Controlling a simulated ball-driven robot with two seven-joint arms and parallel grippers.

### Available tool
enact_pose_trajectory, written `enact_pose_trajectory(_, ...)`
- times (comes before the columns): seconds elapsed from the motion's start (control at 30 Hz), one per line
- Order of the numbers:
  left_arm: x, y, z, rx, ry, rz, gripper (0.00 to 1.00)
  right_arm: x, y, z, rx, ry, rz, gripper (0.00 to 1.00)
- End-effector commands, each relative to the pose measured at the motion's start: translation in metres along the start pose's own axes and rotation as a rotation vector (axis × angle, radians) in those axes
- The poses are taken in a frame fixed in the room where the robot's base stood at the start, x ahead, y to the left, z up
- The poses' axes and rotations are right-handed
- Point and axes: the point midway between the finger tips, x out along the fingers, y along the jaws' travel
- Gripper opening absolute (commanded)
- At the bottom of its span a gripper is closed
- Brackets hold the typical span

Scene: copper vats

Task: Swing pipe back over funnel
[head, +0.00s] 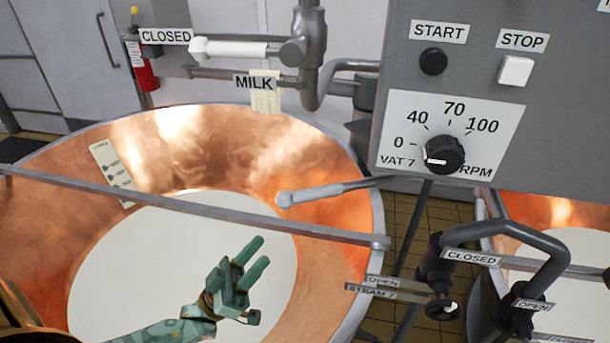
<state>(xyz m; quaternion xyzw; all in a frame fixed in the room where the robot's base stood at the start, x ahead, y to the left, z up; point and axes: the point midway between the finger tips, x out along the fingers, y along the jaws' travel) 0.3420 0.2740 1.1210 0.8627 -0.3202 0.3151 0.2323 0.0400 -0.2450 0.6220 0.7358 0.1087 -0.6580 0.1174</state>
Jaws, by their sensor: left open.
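My left gripper (241,253), green, reaches in from the bottom and is open. It is empty, over the pale milk surface (150,255) in the copper vat (250,145). A grey pipe (308,70) comes down behind the vat rim near the MILK label (254,83) and bends up to the right. A grey rod with a rounded pale end (335,189) reaches over the vat's right side from behind the control panel. My gripper is apart from both. I cannot tell which one is the swinging pipe. I see no clear funnel. My right gripper is out of view.
A grey bar (200,207) crosses above the vat, beyond my gripper. The control panel (480,180) with START, STOP and a dial hangs at upper right. A white-handled valve (235,48) labelled CLOSED is at the back. Steam pipes and valves (505,228) stand at lower right.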

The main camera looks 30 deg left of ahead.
Motion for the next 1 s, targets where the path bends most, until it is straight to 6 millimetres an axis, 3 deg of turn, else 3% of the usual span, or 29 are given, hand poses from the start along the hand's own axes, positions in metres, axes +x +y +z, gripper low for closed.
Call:
enact_pose_trajectory(0.27, 0.052, 0.001, -0.004, 0.001, 0.007, 0.003, 0.43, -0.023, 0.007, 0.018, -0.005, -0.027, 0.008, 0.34)
enact_pose_trajectory(0.6, 0.133, 0.001, -0.004, 0.001, 0.005, 0.001, 0.43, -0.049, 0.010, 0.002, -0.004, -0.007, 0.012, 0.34)
enact_pose_trajectory(0.8, 0.157, 0.000, -0.002, 0.000, 0.002, -0.001, 0.43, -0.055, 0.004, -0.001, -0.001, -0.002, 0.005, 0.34)
enact_pose_trajectory(1.0, 0.161, 0.000, 0.000, 0.000, 0.000, -0.001, 0.43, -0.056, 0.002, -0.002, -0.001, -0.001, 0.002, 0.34)
